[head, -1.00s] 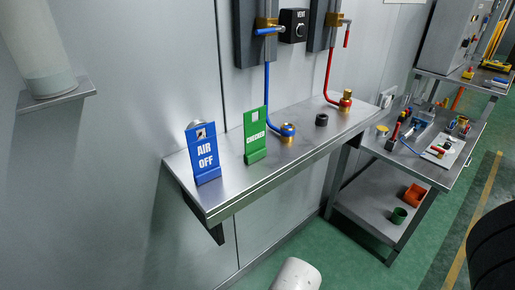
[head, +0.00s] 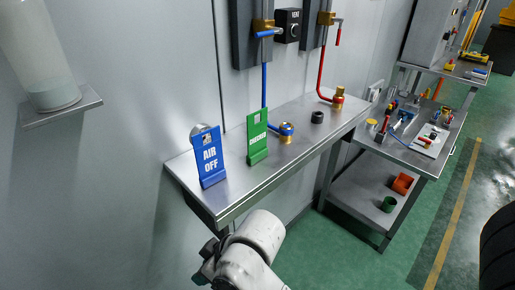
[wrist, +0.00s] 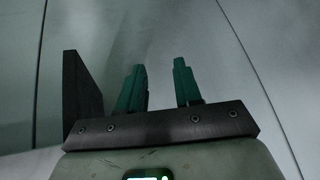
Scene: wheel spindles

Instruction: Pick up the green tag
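The green tag (head: 257,138), marked CHECKED, stands upright on the steel wall shelf (head: 235,189), to the right of the blue AIR OFF tag (head: 208,157). In the wrist view my gripper (wrist: 160,85) has its two green fingers apart with nothing between them, facing a plain grey wall; no tag shows there. In the head view my white arm rises in front of the shelf's front edge, below and right of the tags. The fingertips are not clear in the head view.
A brass fitting with a blue hose (head: 286,132), a black ring (head: 317,117) and a brass fitting with a red hose (head: 337,98) stand on the shelf right of the green tag. A cluttered workbench (head: 403,158) is further right. A small bracket shelf (head: 60,108) is at left.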

